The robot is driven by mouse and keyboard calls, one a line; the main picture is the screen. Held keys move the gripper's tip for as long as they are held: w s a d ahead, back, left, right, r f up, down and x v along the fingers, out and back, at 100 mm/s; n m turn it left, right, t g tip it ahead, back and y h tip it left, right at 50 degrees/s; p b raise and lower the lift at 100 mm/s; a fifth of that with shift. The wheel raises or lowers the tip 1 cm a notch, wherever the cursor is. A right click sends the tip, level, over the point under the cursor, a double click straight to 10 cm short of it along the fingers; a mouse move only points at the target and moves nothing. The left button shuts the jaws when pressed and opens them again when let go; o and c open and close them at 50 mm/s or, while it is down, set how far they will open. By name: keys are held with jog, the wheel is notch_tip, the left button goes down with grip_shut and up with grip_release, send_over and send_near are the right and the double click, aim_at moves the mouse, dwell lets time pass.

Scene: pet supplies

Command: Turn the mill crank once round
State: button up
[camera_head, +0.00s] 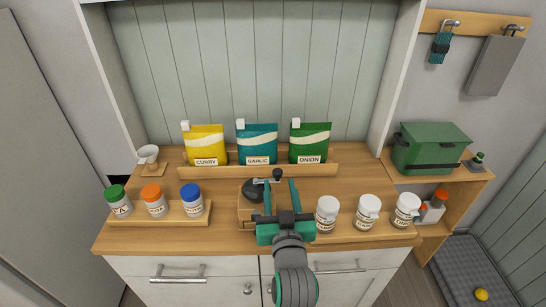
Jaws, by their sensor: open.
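The mill (246,208) stands near the middle of the wooden counter. It has a wooden body and a dark round top. Its crank (265,181) is a thin metal arm reaching right from the top, with a dark knob (277,173) at its end. My gripper (281,183) reaches in from the front with its two teal fingers apart. In the picture the knob lies between and slightly beyond the fingertips. I cannot tell whether a finger touches the crank. My gripper and wrist hide the mill's right side and part of its front.
Three jars (153,201) with coloured lids stand left on a low board. Several white-lidded jars (327,215) stand close to the right of my gripper. Three seed-like packets (257,145) stand behind on a wooden rack (330,171). A white scoop (148,155) is back left.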

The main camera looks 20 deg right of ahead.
aim_at(277, 168)
jog(key=x, duration=1)
jog(key=shift+w+d+r, duration=0.1)
jog(key=shift+w+d, duration=0.05)
jog(key=shift+w, duration=0.2)
jog(key=shift+c, duration=0.2)
grip_shut()
